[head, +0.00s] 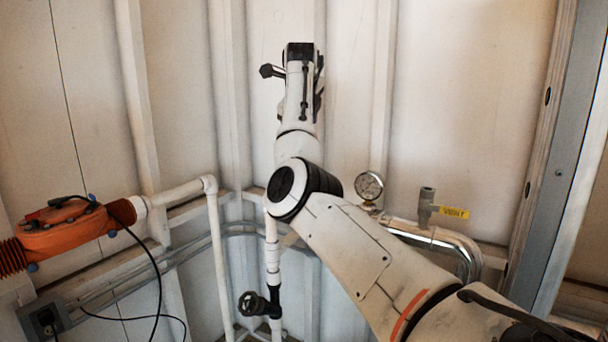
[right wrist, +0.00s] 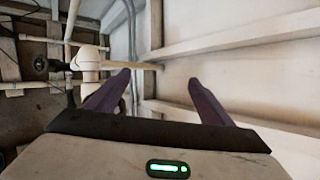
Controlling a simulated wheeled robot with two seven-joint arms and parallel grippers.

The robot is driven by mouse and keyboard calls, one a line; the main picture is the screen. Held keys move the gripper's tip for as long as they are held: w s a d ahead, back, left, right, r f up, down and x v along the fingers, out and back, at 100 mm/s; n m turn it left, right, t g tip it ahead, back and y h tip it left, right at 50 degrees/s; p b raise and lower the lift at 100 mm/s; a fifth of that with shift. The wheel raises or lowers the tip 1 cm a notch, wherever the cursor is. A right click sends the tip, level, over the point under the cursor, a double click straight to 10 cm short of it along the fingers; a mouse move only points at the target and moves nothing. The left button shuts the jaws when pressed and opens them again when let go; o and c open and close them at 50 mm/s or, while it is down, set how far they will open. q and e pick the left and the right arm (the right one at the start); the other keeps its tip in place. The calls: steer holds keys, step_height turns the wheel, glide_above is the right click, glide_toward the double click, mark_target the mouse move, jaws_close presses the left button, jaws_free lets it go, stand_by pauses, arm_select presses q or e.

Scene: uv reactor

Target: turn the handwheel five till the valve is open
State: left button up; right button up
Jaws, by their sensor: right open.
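A dark handwheel (head: 252,303) sits on a black valve body on the white vertical pipe (head: 273,255), low and left of centre in the head view. A dark round wheel, probably the same handwheel (right wrist: 40,64), shows at the left of the right wrist view. No number can be read on it. My right gripper (head: 300,50) is raised high in front of the wall, well above the handwheel and apart from it. In the right wrist view its two fingers (right wrist: 158,82) stand wide apart with nothing between them. My left gripper is in neither view.
An orange reactor housing (head: 65,228) with black cables is at the left. A pressure gauge (head: 369,186) and a small grey valve with a yellow tag (head: 455,212) stand right of my arm. White pipes and grey conduits run along the ribbed wall.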

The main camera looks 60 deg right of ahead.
steer(key=s+a+f+m+g+h+b, duration=0.2)
steer(key=a+f+m+h, duration=0.15)
steer(key=a, duration=0.35)
steer(key=s+a+f+m+g+h+b, duration=0.25)
steer(key=a+m+h, duration=0.2)
steer(key=a, duration=0.35)
steer(key=shift+m+y, duration=0.3)
steer(key=shift+y, duration=0.1)
steer(key=x, duration=0.3)
steer(key=p+x, duration=0.1)
steer(key=x, duration=0.2)
steer(key=p+x, duration=0.1)
steer(key=x, duration=0.3)
steer(key=shift+w+r, duration=0.25)
steer(key=shift+w, duration=0.1)
steer(key=shift+c, duration=0.4)
